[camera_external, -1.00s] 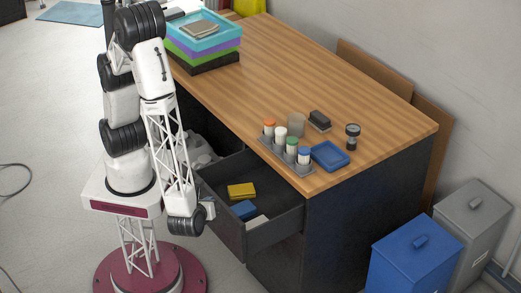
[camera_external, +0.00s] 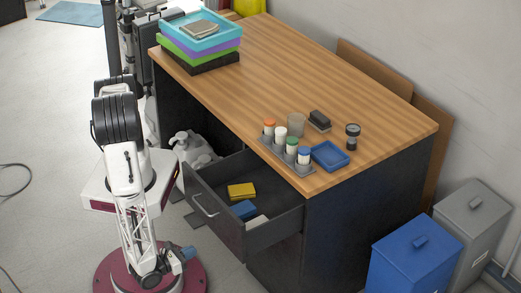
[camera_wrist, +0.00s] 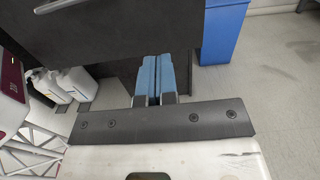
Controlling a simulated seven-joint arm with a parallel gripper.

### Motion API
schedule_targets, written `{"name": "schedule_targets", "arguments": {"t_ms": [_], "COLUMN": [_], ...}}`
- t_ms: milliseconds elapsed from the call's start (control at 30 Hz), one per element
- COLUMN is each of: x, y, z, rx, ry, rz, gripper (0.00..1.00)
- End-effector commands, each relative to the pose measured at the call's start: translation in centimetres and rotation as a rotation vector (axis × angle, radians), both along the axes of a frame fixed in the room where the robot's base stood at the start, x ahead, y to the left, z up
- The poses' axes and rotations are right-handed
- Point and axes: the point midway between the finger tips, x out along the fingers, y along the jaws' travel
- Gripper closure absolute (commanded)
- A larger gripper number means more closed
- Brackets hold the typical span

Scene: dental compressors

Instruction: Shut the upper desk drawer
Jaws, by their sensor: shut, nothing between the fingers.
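The upper desk drawer (camera_external: 225,216) is pulled out of the wooden-topped desk (camera_external: 330,85). Its dark front has a silver handle (camera_external: 205,205), and a yellow block and a blue block lie inside. My gripper (camera_external: 186,254) is low, in front of and below the drawer front, apart from it. In the wrist view my gripper (camera_wrist: 152,78) has its blue fingers together with nothing between them. There the dark drawer front (camera_wrist: 110,35) fills the top, with part of its handle at the upper left edge.
A rack of capped bottles (camera_external: 286,149) and a blue tray (camera_external: 330,156) stand on the desk. Stacked coloured trays (camera_external: 203,40) are at its far end. A blue bin (camera_external: 408,258) and a grey bin (camera_external: 472,218) stand at the right.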

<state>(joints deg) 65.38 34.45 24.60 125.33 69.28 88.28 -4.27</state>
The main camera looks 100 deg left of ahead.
Motion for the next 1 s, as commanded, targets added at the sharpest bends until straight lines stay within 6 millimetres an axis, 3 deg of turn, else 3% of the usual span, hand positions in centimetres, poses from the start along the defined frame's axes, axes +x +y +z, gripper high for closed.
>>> {"name": "schedule_targets", "arguments": {"t_ms": [567,1000], "x": [0.1,2.2], "y": [0.0,2.1], "z": [-0.2,-0.2], "rx": [0.004,0.004], "ry": [0.000,0.000], "rz": [-0.007,-0.005], "gripper": [1.00,1.00]}}
